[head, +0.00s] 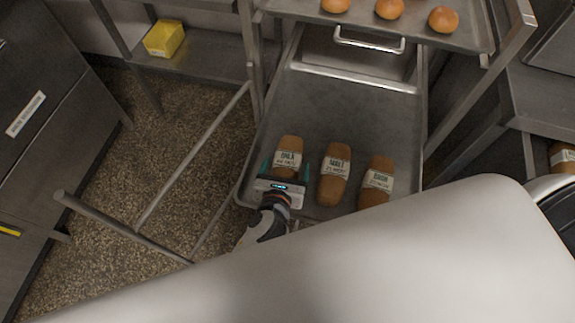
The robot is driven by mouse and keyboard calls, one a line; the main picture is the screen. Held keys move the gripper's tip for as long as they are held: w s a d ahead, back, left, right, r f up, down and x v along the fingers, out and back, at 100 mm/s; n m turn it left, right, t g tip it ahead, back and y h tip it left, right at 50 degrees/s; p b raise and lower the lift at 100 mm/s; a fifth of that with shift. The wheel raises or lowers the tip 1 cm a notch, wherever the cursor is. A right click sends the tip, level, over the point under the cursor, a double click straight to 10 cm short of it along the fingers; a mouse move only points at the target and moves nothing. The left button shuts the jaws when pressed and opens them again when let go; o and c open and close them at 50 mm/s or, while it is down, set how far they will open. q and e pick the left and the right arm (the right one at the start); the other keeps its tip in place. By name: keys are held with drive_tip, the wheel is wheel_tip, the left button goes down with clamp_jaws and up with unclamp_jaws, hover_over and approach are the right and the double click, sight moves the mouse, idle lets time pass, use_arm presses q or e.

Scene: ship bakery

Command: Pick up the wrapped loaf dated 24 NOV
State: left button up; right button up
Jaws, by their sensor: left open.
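Three wrapped loaves with white labels lie side by side on a grey metal tray (345,100): a left loaf (291,143), a middle loaf (334,185) and a right loaf (376,195). The middle label seems to read MALT; the date lines are too small to read. My left gripper (286,168) is at the near end of the left loaf, with its open fingers on either side of it. The gripper body hides that loaf's near end. I cannot tell whether the fingers touch it. My right gripper is not in view.
An upper tray (415,37) with several round buns overhangs the loaf tray's far end. Rack bars (195,155) stand at the left. A yellow block (164,38) sits on a metal shelf. The tray beyond the loaves is clear. A large pale surface of mine fills the foreground.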

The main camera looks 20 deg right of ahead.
use_arm(q)
drive_tip(key=shift+c, duration=0.3)
drive_tip(key=c, duration=1.1)
drive_tip(key=shift+r, duration=0.1)
drive_tip(key=shift+c, duration=0.2)
